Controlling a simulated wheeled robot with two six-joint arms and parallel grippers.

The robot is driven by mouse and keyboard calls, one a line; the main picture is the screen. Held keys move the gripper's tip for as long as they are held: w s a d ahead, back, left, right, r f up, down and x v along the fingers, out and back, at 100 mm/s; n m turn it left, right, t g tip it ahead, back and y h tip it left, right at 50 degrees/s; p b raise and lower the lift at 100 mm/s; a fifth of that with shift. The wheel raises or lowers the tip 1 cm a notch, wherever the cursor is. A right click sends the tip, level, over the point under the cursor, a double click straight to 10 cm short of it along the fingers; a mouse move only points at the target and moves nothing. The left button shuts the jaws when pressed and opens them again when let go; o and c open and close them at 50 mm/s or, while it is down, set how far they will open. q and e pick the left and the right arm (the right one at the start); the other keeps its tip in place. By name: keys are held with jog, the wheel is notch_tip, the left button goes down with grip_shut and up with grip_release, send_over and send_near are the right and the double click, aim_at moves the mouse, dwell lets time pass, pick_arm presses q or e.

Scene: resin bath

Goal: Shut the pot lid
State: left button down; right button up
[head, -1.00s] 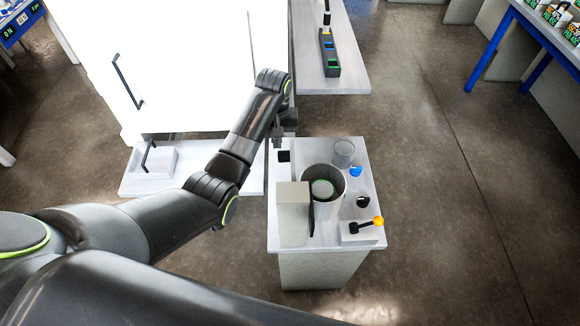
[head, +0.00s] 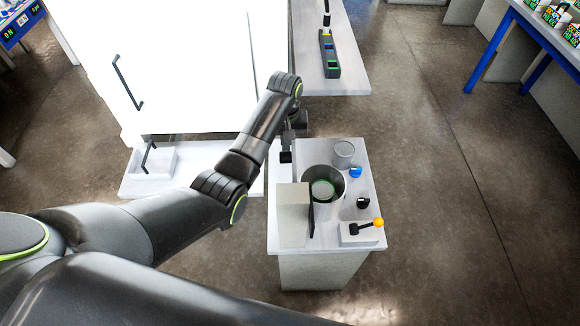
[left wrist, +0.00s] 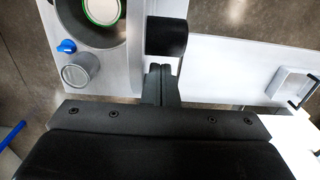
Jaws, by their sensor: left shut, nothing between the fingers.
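The metal pot (head: 341,186) is set in the small work stand, its mouth uncovered, with a green-rimmed disc (head: 322,191) inside. The pot also shows at the top of the left wrist view (left wrist: 122,30). No lid lies over the mouth, and I cannot tell for sure which part is the lid. A black block (head: 286,157) is at the stand's left edge; in the left wrist view it is a dark rounded piece (left wrist: 166,36) just beyond my fingertips. My left gripper (head: 289,145) is shut and empty, close to this block; contact is unclear. My right gripper is out of view.
A grey box (head: 293,212) with a thin dark strip stands left of the pot. A grey can (head: 343,153), blue knob (head: 356,171), black knob (head: 363,202) and yellow-tipped lever (head: 378,223) are around it. A white cabinet (head: 190,70) is left.

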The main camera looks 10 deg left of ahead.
pick_arm(q)
jog(key=w+d+r+b, duration=0.1)
jog(key=w+d, duration=0.1)
jog(key=d, duration=0.7)
jog(key=shift+w+r, duration=0.3)
jog(key=shift+w, duration=0.05)
dwell(0.5)
jog(key=shift+r, duration=0.1)
notch_tip(320, 180, up, 8)
jog(key=p, duration=0.2)
jog(key=shift+p, duration=0.3)
dwell(0.9)
dwell(0.4)
